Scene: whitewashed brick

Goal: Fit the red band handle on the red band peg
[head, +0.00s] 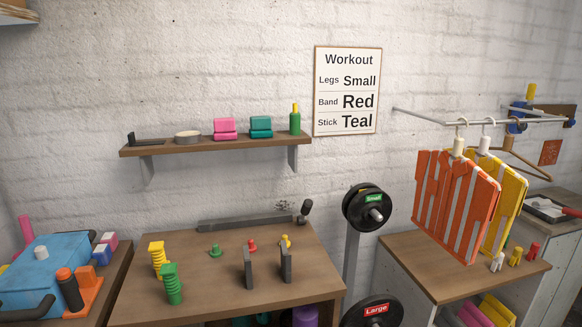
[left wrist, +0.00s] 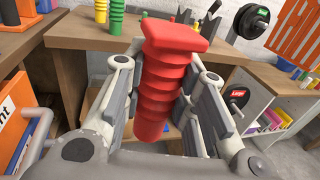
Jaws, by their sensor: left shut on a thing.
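The red band handle (left wrist: 165,75), a ribbed grip with a flat wide top, is held in my left gripper (left wrist: 165,100) in the left wrist view, top up and slightly tilted. The gripper's fingers close on both its sides, in front of the middle table. In the head view the red peg (head: 252,246) stands on the middle table (head: 215,293), between a green peg (head: 215,250) and a yellow peg (head: 285,240). The peg is bare, and the handle is apart from it. Neither gripper shows in the head view.
Yellow (head: 157,260) and green (head: 172,284) ribbed handles stand at the table's left. Two dark upright plates (head: 286,264) stand near the red peg. A dark bar (head: 240,220) lies behind. The wall sign (head: 347,91) reads Band Red. Weight plates (head: 368,208) stand right of the table.

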